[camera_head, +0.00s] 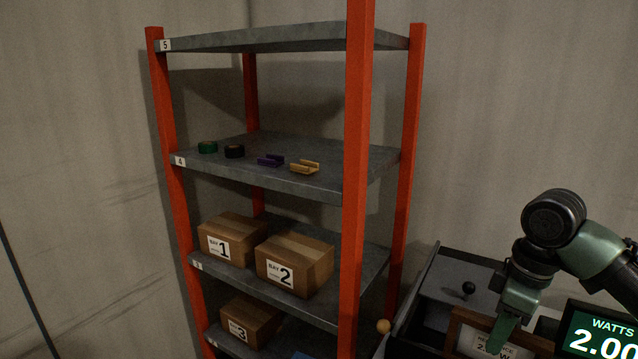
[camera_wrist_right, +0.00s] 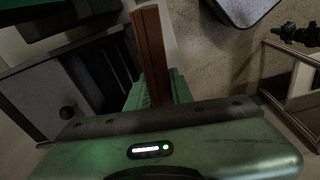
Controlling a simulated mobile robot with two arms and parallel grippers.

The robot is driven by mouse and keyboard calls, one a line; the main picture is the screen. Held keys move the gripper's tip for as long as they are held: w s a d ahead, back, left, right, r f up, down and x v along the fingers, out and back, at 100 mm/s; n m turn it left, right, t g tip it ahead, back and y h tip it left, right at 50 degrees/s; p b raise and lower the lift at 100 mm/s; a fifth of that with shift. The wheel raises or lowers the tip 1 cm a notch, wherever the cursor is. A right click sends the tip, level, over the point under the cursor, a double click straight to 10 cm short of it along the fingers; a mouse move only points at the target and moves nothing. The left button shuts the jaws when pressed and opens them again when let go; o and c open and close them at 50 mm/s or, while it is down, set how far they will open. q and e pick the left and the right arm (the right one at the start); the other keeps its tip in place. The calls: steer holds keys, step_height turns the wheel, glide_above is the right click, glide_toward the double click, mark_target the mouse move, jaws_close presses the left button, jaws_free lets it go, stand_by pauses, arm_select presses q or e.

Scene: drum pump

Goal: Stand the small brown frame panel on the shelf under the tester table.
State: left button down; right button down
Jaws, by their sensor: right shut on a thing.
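The small brown frame panel (camera_head: 528,344) is at the lower right of the head view, with a pale label face partly covered by my right gripper (camera_head: 500,335). My right gripper is shut on the panel's edge. In the right wrist view the brown panel (camera_wrist_right: 149,45) shows edge-on, between the green fingers of the same gripper (camera_wrist_right: 152,90). The tester's display (camera_head: 602,338), reading WATTS 2.00, is right of the panel. The dark tester table (camera_head: 440,285) is behind and left of it. The shelf under it cannot be made out. My left gripper is not in view.
An orange-post rack (camera_head: 357,180) with grey shelves stands left of the tester table. It holds cardboard boxes (camera_head: 294,262) and small coloured parts (camera_head: 305,167). A black knob (camera_head: 469,288) sits behind the panel.

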steer(key=shift+a+f+m, duration=0.2)
steer(key=shift+a+m, duration=0.1)
steer(key=shift+a, duration=0.15)
steer(key=s+a+f+m+h, duration=0.1)
steer(key=s+a+f+m, duration=0.2)
steer(key=s+a+m, duration=0.6)
steer(key=shift+s+a+f+m+t, duration=0.15)
steer(key=shift+s+a+m+t, duration=0.15)
steer(key=shift+s+a, duration=0.4)
steer(key=shift+w, duration=0.15)
